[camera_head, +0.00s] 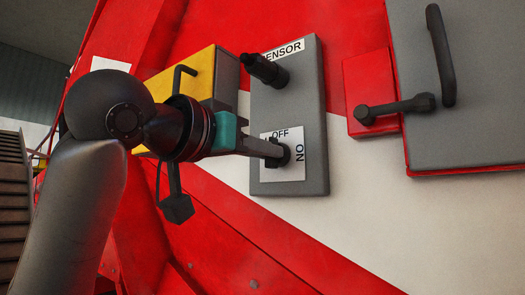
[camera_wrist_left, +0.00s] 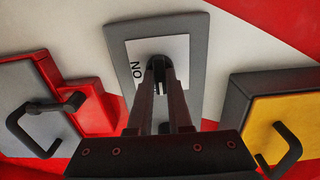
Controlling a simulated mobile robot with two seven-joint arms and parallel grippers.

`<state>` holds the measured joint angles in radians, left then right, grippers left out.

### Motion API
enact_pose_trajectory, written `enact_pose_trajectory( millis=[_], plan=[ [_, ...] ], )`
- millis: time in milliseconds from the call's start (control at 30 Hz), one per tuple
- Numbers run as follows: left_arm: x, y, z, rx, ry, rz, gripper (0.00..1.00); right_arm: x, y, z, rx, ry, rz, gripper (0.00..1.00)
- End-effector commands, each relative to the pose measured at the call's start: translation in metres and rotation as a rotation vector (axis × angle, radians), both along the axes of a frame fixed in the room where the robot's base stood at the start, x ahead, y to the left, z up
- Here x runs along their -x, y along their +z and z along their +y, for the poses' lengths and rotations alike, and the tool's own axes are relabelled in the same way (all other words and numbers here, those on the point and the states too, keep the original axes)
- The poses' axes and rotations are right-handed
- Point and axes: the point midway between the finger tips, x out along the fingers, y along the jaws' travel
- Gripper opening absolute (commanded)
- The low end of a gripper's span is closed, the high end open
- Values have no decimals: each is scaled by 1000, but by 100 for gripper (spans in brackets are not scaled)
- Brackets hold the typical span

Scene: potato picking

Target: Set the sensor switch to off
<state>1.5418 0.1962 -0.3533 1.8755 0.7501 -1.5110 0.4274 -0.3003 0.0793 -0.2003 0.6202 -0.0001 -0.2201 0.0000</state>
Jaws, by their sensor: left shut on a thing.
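The sensor switch (camera_head: 283,156) is a small dark knob on a white label, low on a grey box (camera_head: 309,95). The label reads OFF above the knob and ON, turned sideways, to its right. A plate reading "ENSOR", partly hidden, is at the top of the box. My left gripper (camera_head: 273,151) reaches in from the left and is shut on the knob. In the left wrist view the fingers (camera_wrist_left: 160,82) meet at the dark knob (camera_wrist_left: 157,62) in front of the white label. The fingers hide much of the knob, so I cannot tell its setting. My right gripper is not in view.
A black knob (camera_head: 264,70) sticks out above the switch. A yellow box with a black handle (camera_head: 184,72) is at left, behind my arm. A red block with a black lever (camera_head: 397,108) and a grey door with a handle (camera_head: 440,55) are at right.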

Motion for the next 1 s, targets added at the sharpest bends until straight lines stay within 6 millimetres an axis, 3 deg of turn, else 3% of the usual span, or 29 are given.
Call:
enact_pose_trajectory(
  millis=[567, 600, 800, 867, 1000],
  plan=[
    [0, -1, 0, 28, -1, 23, 0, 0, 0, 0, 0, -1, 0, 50],
    [0, -1, 0, 27, -1, 22, 20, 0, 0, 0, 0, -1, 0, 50],
    [0, 0, 0, 27, 0, 21, 42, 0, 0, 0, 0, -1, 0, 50],
    [0, 0, 0, 26, 0, 20, 48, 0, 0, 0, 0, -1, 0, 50],
    [0, 0, 0, 26, 0, 20, 48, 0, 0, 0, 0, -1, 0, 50]
  ],
)
